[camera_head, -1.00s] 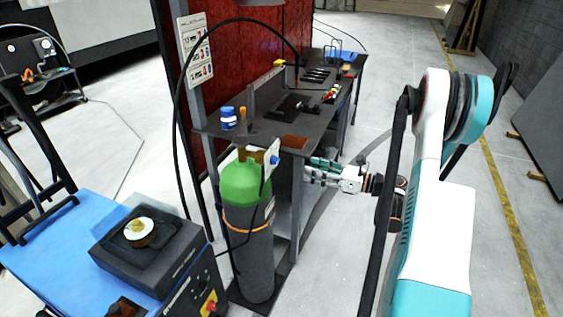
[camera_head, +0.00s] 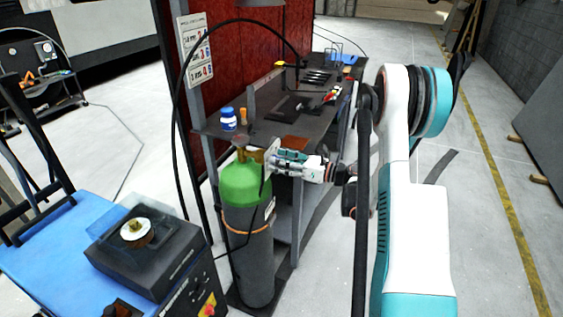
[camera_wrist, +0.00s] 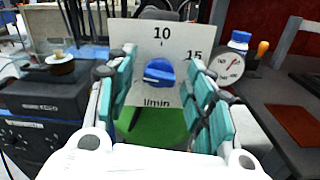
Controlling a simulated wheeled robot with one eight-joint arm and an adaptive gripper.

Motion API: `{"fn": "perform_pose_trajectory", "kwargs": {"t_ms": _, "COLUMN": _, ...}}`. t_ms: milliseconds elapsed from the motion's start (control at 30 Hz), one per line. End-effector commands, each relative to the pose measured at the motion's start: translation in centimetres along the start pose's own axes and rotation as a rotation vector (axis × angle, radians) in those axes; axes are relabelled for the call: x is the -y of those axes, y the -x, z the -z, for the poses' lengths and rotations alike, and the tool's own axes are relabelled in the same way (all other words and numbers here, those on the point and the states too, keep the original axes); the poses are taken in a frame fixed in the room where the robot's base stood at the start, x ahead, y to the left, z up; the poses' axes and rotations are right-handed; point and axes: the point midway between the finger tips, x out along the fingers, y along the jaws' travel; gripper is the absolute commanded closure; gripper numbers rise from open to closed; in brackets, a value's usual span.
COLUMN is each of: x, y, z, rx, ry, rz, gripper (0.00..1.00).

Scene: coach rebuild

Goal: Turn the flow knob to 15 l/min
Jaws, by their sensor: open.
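The flow knob (camera_wrist: 158,72) is blue and sits on a white dial plate (camera_wrist: 140,36) in the wrist view. The plate carries "10" at the top, "15" at the upper right and "l/min" below. I cannot tell clearly which mark the knob points at. My gripper (camera_wrist: 160,62) is open, with one teal finger to each side of the knob; contact is not clear. In the head view my gripper (camera_head: 277,161) is at the top of the green-shouldered gas cylinder (camera_head: 240,185) and hides the knob.
A round pressure gauge (camera_wrist: 226,67) is right of the dial plate, close to the right finger. A dark workbench (camera_head: 262,130) stands behind, with a blue-and-white bottle (camera_head: 228,120) on it. A welding machine (camera_head: 150,258) on a blue surface is at left.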

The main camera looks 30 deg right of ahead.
Motion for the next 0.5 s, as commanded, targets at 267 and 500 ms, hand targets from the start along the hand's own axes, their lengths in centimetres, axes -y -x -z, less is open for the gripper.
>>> {"fn": "perform_pose_trajectory", "kwargs": {"t_ms": 267, "x": -0.01, "y": 0.03, "z": 0.0, "rx": 0.0, "ry": 0.0, "rz": 0.0, "gripper": 0.95}}
{"fn": "perform_pose_trajectory", "kwargs": {"t_ms": 500, "x": -0.01, "y": 0.03, "z": 0.01, "rx": 0.0, "ry": -0.005, "rz": 0.0, "gripper": 0.96}}
